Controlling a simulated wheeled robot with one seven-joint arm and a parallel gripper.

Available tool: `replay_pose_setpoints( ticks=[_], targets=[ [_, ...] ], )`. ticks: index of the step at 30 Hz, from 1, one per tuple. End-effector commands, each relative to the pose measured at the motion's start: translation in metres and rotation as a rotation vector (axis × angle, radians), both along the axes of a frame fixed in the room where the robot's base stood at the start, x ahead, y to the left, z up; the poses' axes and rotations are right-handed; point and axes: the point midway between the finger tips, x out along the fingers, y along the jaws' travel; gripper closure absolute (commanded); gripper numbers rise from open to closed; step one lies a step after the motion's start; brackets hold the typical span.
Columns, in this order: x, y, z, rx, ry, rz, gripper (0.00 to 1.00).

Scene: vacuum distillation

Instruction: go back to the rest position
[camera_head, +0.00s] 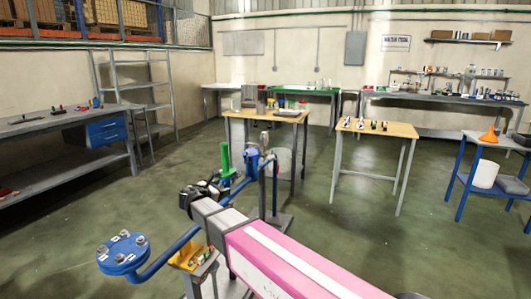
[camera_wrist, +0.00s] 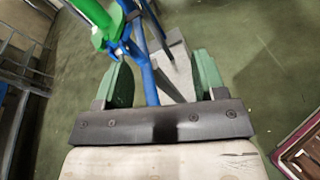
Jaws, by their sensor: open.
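My gripper (camera_head: 195,192) is at the end of my outstretched arm in the head view, close to the blue pipe rig. In the wrist view my gripper (camera_wrist: 162,72) is open, with its two green fingers apart. Blue pipework (camera_wrist: 146,72) shows in the gap between them; I cannot tell its depth from the fingers. A green part (camera_wrist: 108,28) of the rig shows beyond the left finger. In the head view the rig has a green upright piece (camera_head: 225,158) and a blue round flange (camera_head: 123,252) at lower left. Nothing is seen held.
A wooden-topped table (camera_head: 240,114) with several items stands behind the rig. Another wooden-topped table (camera_head: 365,127) is to its right. A grey workbench (camera_head: 60,122) stands at the left. A blue-legged stand (camera_head: 470,160) is at the right. Green floor (camera_head: 400,240) is clear at front right.

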Motion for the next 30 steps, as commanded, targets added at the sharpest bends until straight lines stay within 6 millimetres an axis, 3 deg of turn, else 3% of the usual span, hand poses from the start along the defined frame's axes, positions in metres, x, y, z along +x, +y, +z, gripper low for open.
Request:
replay_pose_setpoints(
  ticks=[8, 12, 18, 24, 30],
  targets=[
    [-0.005, -0.113, -0.061, 0.357, 0.051, -0.248, 0.36],
    [-0.020, -0.174, -0.098, 0.586, 0.060, -0.437, 0.36],
    [-0.051, -0.250, -0.143, 0.896, 0.040, -0.743, 0.36],
    [-0.093, -0.309, -0.179, 1.180, -0.016, -1.086, 0.36],
    [-0.137, -0.351, -0.204, 1.430, -0.105, -1.456, 0.36]
  ],
)
